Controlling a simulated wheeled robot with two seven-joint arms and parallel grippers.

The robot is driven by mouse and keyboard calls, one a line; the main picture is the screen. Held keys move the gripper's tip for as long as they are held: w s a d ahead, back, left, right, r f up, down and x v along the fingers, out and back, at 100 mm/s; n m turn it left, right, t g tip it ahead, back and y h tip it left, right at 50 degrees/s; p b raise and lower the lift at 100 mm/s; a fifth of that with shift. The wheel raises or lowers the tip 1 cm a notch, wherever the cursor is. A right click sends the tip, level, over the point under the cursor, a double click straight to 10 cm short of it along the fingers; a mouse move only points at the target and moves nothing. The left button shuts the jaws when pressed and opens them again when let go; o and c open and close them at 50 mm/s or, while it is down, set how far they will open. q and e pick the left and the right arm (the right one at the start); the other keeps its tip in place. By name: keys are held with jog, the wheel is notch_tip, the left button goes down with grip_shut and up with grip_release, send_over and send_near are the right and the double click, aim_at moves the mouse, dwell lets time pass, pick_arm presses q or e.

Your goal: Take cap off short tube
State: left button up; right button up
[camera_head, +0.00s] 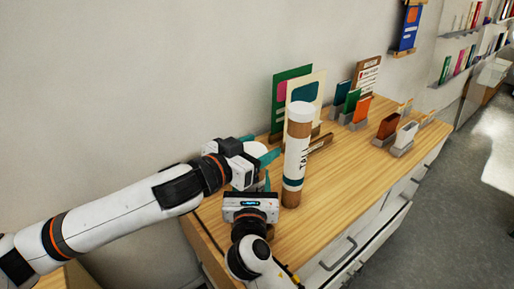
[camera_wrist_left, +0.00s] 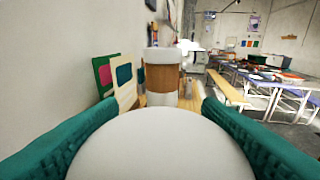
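The tall tube (camera_head: 297,155), brown with a white cap and a "TALL" label, stands upright on the wooden top; it also shows in the left wrist view (camera_wrist_left: 163,80). My left gripper (camera_head: 268,158) is left of it. In the left wrist view its teal fingers (camera_wrist_left: 160,105) lie along both sides of a large white round cap (camera_wrist_left: 160,150) and appear to touch it. The short tube's body is hidden behind my grippers, so I cannot tell whether the cap sits on it. My right gripper (camera_head: 262,185) is just below the left one; its grip is hidden.
The wooden cabinet top (camera_head: 340,185) is clear right of the tall tube. A green panel (camera_head: 280,95) and a cream panel (camera_head: 318,88) stand behind it against the wall. Several small cards in holders stand farther right, including a white one (camera_head: 406,135).

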aim_at(257, 147)
pick_arm(q)
jog(key=shift+c, duration=1.1)
jog(key=shift+r, duration=0.2)
jog(key=shift+r, duration=0.95)
jog(key=shift+r, duration=0.1)
jog(key=shift+r, duration=1.95)
pick_arm(e)
jog(key=o, duration=1.5)
jog(key=shift+c, duration=0.2)
pick_arm(q)
jog(key=shift+f, duration=0.1)
pick_arm(e)
jog(key=shift+s, duration=0.1)
